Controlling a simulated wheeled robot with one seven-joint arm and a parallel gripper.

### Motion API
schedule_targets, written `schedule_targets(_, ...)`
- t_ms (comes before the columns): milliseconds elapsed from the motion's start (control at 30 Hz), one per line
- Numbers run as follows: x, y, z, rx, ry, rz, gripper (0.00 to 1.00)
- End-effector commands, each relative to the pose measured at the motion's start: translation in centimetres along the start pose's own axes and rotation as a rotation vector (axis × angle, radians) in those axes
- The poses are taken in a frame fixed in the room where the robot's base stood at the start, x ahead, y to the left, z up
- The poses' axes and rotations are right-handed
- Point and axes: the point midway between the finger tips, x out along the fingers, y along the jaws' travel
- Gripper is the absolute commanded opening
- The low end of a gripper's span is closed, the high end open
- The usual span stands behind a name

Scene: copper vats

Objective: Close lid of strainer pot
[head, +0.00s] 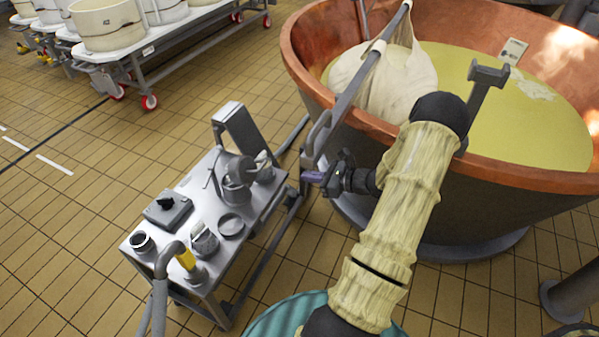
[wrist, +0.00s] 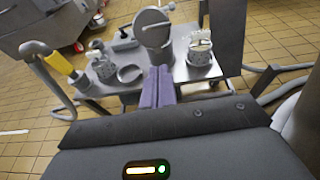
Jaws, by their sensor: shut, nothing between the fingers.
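The grey metal strainer pot (head: 237,192) stands on the small steel table (head: 180,275). Its round lid (head: 240,166) is open, tilted up above the pot; in the wrist view the lid (wrist: 152,27) faces me as an upright disc. My gripper (head: 312,177) is to the right of the pot, just off the table's right edge, apart from the lid. In the wrist view its purple fingertips (wrist: 158,72) are together and empty, pointing at the pot and covering its lower part.
A container with white contents (wrist: 200,48) stands beside the pot. A grey box (head: 168,210), a ring-shaped dish (head: 231,227) and a yellow-handled hose (head: 186,260) share the table. A large copper vat (head: 450,205) and a pole (head: 345,100) are close to my arm.

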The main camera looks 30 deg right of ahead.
Motion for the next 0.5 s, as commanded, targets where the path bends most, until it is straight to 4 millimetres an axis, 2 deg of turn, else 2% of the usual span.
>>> schedule_targets(333, -0.1, 0.0, -0.1, 0.0, -0.001, 0.0, 0.0)
schedule_targets(500, 0.2, -0.1, -1.1, 0.002, -0.033, -0.003, 0.0)
